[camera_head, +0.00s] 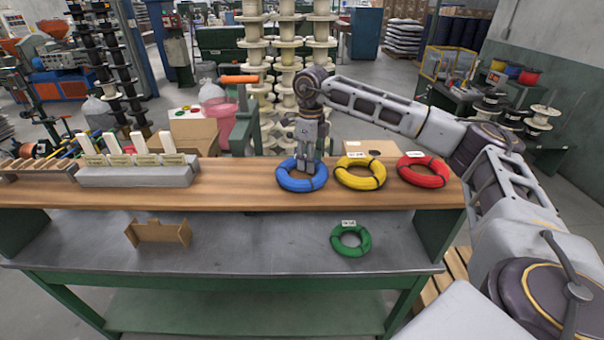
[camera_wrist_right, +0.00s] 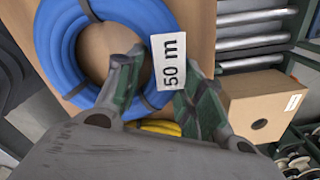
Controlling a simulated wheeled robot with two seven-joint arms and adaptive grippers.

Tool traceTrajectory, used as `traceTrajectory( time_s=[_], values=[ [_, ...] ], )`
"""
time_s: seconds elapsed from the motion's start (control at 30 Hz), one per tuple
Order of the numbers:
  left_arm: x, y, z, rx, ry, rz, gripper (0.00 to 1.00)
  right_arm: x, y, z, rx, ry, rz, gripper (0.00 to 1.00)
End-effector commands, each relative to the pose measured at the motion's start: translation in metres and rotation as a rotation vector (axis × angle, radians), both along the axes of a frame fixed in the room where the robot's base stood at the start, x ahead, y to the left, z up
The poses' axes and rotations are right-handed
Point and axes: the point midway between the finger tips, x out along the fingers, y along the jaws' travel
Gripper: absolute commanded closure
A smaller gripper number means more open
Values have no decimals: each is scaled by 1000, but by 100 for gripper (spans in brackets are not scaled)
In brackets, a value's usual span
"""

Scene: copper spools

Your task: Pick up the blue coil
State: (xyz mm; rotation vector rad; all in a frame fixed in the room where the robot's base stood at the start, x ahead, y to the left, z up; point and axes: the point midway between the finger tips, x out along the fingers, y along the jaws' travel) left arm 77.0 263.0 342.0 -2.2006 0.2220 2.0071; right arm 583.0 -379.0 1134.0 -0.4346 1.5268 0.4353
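The blue coil (camera_head: 290,183) lies on the wooden top of the bench, left of the yellow and red coils. It also shows in the right wrist view (camera_wrist_right: 60,45), with a white "50 m" label (camera_wrist_right: 169,62). My right gripper (camera_head: 309,167) points down at the blue coil's right part. In the right wrist view its two green-grey fingers (camera_wrist_right: 158,85) are apart, one over the coil's hole and one near its outer side, with the label between them. I see no clear grip on the coil. My left gripper is not in view.
A yellow coil (camera_head: 361,181) and a red coil (camera_head: 424,180) lie to the right. A green coil (camera_head: 350,250) lies on the lower grey shelf (camera_head: 260,240). A cardboard box (camera_head: 370,147) stands behind the bench.

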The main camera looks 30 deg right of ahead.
Motion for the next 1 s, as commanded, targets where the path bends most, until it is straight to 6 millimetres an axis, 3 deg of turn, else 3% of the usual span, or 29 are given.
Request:
traceTrajectory(
  time_s=[0.03,0.23,0.67,1.0],
  values=[
    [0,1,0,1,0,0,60,0,0,0,-1,-1,-1,76],
    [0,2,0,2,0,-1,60,0,0,0,-1,-1,-1,100],
    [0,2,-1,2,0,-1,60,1,0,6,0,-2,-1,100],
    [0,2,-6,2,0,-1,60,1,0,44,2,-5,0,100]
  ],
)
